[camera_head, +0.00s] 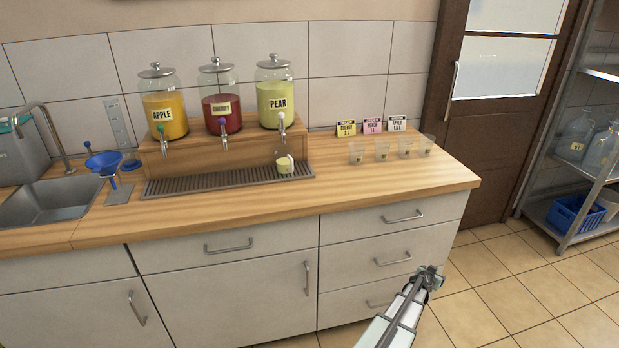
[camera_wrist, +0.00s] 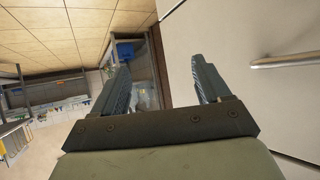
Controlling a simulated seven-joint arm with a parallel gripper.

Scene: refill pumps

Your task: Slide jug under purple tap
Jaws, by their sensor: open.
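A small jug (camera_head: 284,167) with pale yellow-green contents and a whitish handle stands on the right part of the drip tray (camera_head: 160,188), below the white tap (camera_head: 282,127) of the pear dispenser. The purple tap (camera_head: 223,124) is on the middle dispenser, the red cherry one (camera_head: 221,113), to the left of the jug. My gripper (camera_head: 430,278) is in front of the drawers, below the counter and far from the jug. In the wrist view my gripper (camera_wrist: 162,78) is open, with nothing between its fingers.
An apple dispenser (camera_head: 165,115) with a teal tap stands at the left, the pear one (camera_head: 275,104) at the right. Several clear cups (camera_head: 382,150) and small cards (camera_head: 372,127) stand to the right. A blue funnel (camera_head: 103,162) is near the sink (camera_head: 47,203). The front counter strip is clear.

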